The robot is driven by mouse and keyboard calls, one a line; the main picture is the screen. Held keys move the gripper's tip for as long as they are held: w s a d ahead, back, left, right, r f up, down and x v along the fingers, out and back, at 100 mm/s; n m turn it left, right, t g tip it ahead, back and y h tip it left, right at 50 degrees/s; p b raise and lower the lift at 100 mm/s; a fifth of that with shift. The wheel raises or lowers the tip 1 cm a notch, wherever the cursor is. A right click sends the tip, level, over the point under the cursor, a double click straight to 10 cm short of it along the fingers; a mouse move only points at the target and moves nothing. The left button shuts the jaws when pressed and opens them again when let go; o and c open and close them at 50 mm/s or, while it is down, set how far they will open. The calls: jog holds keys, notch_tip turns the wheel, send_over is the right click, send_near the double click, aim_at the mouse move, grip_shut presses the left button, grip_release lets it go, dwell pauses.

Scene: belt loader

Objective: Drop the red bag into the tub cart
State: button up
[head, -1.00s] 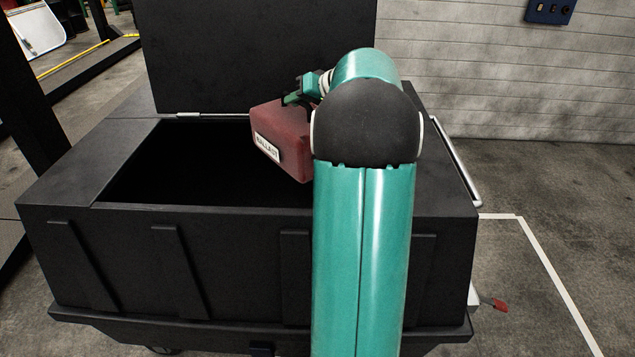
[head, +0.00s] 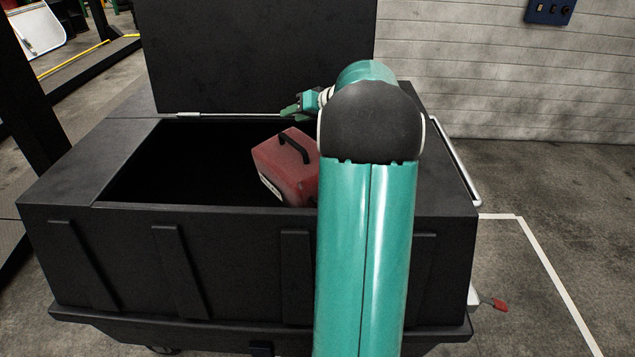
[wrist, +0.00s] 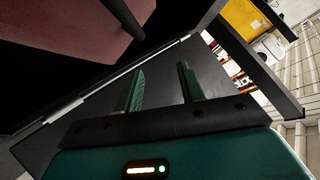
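The red bag (head: 286,168), with a black handle on top, is in the opening of the black tub cart (head: 130,240), tilted and apart from my gripper. Part of it is hidden behind my arm. In the wrist view the red bag (wrist: 65,30) shows at the upper left with its dark handle, clear of the fingers. My gripper (head: 290,111) is above and behind the bag, near the cart's hinge edge. In the wrist view my gripper (wrist: 162,88) has its two green fingers spread with nothing between them.
The cart's lid (head: 260,55) stands raised at the back. A pale block wall (head: 500,80) with a blue box (head: 550,11) is behind on the right. A metal rail (head: 455,160) runs along the cart's right side. The floor at right is clear.

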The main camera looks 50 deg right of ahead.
jog(key=v, duration=1.3)
jog(key=shift+s, duration=0.35)
jog(key=shift+d, duration=0.15)
